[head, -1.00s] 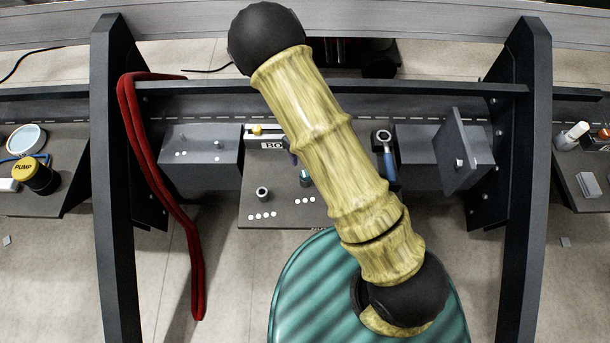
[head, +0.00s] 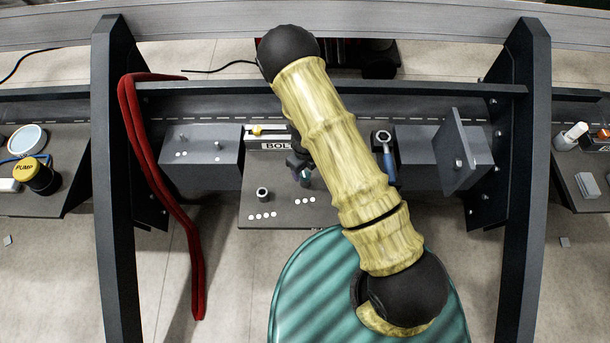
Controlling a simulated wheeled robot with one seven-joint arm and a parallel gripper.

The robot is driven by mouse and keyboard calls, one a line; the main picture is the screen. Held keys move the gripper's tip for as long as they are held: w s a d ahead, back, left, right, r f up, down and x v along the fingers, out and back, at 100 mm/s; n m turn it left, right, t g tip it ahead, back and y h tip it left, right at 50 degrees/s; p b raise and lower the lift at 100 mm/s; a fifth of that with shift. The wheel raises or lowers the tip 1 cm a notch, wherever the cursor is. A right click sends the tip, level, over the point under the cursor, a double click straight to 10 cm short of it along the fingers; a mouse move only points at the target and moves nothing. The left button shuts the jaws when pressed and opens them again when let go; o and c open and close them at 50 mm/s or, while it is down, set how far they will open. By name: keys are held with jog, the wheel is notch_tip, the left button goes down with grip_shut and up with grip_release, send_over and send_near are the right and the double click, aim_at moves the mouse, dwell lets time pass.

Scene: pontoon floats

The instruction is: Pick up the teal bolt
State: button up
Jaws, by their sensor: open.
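The teal bolt (head: 305,175) stands on the dark grey shelf, small and partly hidden beside my arm. My gripper (head: 301,171) shows only as small dark parts at the left edge of my arm, right at the bolt. It is open. The fingers are too small and covered to tell whether they are around the bolt or touching it.
A dark nut (head: 262,194) and white dots lie on the shelf (head: 285,217) left of the bolt. A tray marked BOL (head: 268,143) is behind. A blue-handled wrench (head: 387,160) is to the right. Grey boxes (head: 200,170) flank the shelf; a red hose (head: 165,200) hangs left.

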aim_at(305, 174)
jog(key=shift+f, duration=1.45)
jog(key=c, duration=1.2)
jog(key=shift+r, duration=0.15)
notch_tip(305, 174, up, 10)
